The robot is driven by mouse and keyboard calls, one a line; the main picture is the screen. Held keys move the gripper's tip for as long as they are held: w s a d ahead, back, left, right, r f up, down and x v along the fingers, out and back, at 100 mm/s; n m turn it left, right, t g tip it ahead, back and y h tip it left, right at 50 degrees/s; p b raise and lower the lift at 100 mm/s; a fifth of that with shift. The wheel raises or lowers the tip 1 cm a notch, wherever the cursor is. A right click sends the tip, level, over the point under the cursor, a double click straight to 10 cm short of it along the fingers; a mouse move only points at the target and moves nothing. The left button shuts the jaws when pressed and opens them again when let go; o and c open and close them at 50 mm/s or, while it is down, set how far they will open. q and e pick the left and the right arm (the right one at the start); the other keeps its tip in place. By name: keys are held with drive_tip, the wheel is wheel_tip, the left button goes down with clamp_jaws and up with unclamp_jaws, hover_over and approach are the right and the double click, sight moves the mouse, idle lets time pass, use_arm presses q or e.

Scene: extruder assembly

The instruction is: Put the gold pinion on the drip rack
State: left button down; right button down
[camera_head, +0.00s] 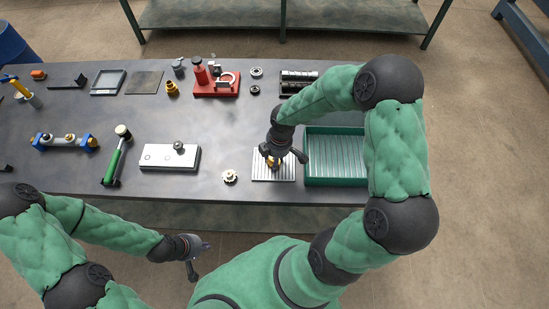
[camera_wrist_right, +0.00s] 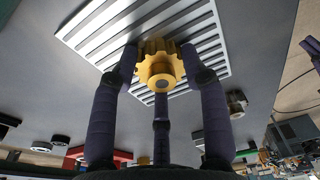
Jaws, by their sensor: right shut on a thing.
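The gold pinion (camera_wrist_right: 159,66) is a yellow toothed gear with a dark centre, held between the fingers of my right gripper (camera_wrist_right: 160,75). In the head view, the right gripper (camera_head: 275,160) is over a silver ribbed plate, the drip rack (camera_head: 286,176), and partly hides the pinion. The rack also shows behind the pinion in the right wrist view (camera_wrist_right: 100,30). I cannot tell whether the pinion touches the rack. My left gripper (camera_head: 202,258) is open and empty, off the table's front edge.
A green tray (camera_head: 335,183) stands just right of the rack. A small pale gear part (camera_head: 230,176) lies to the left. Further left are a white block (camera_head: 169,157) and a green-handled hammer (camera_head: 117,155). A red fixture (camera_head: 216,88) stands at the back.

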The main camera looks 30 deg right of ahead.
drive_tip(key=c, duration=0.6)
unclamp_jaws()
drive_tip(key=shift+c, duration=0.2)
drive_tip(key=shift+r, duration=0.1)
drive_tip(key=shift+r, duration=0.35)
wheel_tip(320, 180, up, 11)
drive_tip(key=d+p, duration=0.1)
drive_tip(key=p, duration=0.2)
drive_tip(key=shift+s+d+r, duration=0.15)
drive_tip(key=shift+s, duration=0.2)
